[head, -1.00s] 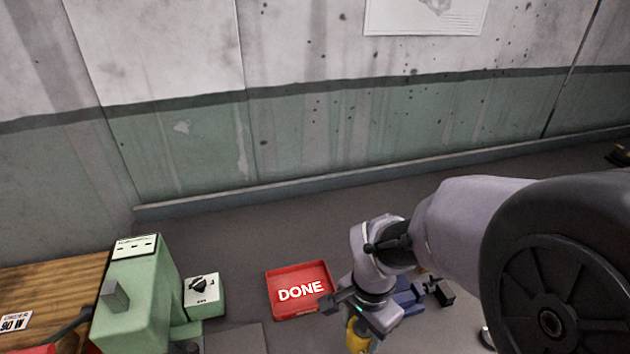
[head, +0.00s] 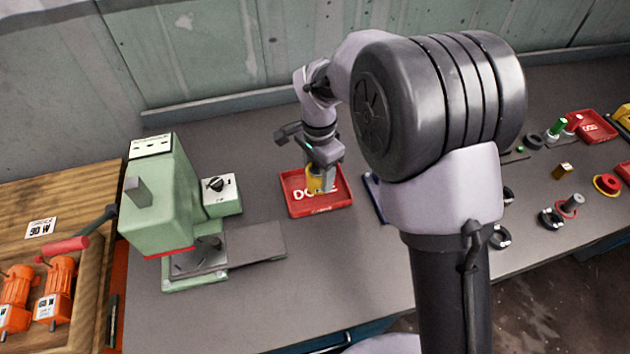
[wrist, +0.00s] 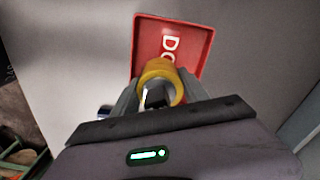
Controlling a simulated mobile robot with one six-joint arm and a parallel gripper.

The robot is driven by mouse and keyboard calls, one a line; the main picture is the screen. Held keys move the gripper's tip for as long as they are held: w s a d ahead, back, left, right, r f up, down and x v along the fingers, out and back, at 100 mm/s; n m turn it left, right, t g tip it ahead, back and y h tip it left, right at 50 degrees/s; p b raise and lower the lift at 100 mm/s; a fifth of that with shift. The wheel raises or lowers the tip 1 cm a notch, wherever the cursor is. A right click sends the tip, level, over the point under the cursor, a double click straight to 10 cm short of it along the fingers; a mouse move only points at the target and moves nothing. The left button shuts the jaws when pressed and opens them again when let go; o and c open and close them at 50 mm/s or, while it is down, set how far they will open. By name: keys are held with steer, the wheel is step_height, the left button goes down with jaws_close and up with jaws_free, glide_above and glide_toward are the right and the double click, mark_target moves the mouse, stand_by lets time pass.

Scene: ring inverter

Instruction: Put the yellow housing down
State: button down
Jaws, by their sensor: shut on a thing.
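The yellow housing (head: 316,180) is a short hollow cylinder held in my gripper (head: 322,184), which is shut on it. In the head view they are over the red tray marked DONE (head: 338,202). In the wrist view the housing (wrist: 160,70) shows between the fingers of my gripper (wrist: 155,100), its open end towards the camera. The red tray (wrist: 198,45) lies beyond it, with part of its lettering covered. I cannot tell whether the housing touches the tray floor.
A green press (head: 155,205) with a small dial box (head: 222,194) stands left of the tray. Orange motors (head: 55,290) lie at far left. A second red tray (head: 592,126) and several loose parts are at the right. Bare grey table lies in front of the DONE tray.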

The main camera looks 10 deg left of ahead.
mark_target(315, 181)
steer(key=shift+w+a, duration=0.35)
steer(key=shift+a, duration=0.05)
steer(key=shift+f, duration=0.35)
steer(key=shift+w+f+b, duration=0.1)
steer(key=shift+f+b, duration=0.85)
steer(key=shift+f, duration=0.45)
steer(key=shift+f, duration=0.15)
steer(key=c, duration=0.6)
jaws_free()
